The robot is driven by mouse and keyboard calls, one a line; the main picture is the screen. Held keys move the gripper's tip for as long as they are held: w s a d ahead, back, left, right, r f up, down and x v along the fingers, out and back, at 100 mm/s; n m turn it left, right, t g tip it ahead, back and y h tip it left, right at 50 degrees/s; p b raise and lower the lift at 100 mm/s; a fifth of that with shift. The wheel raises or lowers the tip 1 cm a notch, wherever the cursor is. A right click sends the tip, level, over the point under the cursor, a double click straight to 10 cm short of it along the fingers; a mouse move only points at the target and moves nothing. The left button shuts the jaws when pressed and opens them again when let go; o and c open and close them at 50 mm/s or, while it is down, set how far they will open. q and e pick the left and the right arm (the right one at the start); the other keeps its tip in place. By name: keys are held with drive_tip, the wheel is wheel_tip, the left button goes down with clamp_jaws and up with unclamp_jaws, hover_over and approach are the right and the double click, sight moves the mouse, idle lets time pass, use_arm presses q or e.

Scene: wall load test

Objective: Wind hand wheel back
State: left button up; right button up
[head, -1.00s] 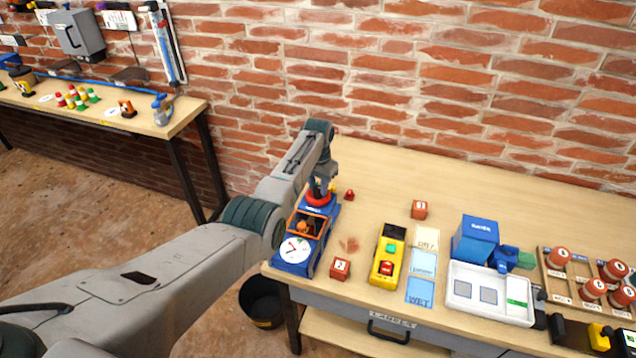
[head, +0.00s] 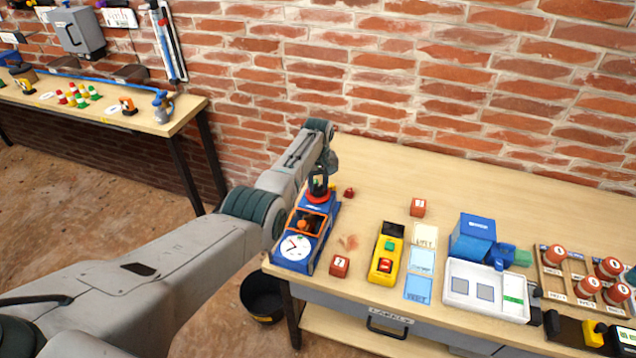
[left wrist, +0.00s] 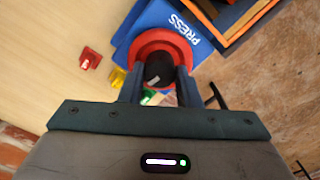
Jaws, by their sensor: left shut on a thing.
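The blue press (head: 322,249) stands at the left end of the workbench, with a white dial (head: 295,247) on its front and an orange-edged opening above it. The red hand wheel (head: 318,196) lies flat on the press top. It also shows in the left wrist view (left wrist: 139,47) as a red ring around a dark hub, next to the word PRESS. My left gripper (left wrist: 160,76) points down from above, shut on the hub of the hand wheel; it also shows in the head view (head: 318,182). The fingers hide part of the wheel. My right gripper is not in view.
A small red piece (head: 349,193) lies close beside the press. A numbered red block (head: 340,266), a yellow box (head: 386,256) with green and red buttons, and a white tray (head: 486,311) stand to the right. A brick wall rises behind.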

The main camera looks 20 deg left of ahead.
use_arm(q)
drive_tip(key=shift+n, duration=0.8)
drive_tip(key=o, duration=1)
drive_tip(key=shift+r, duration=0.1)
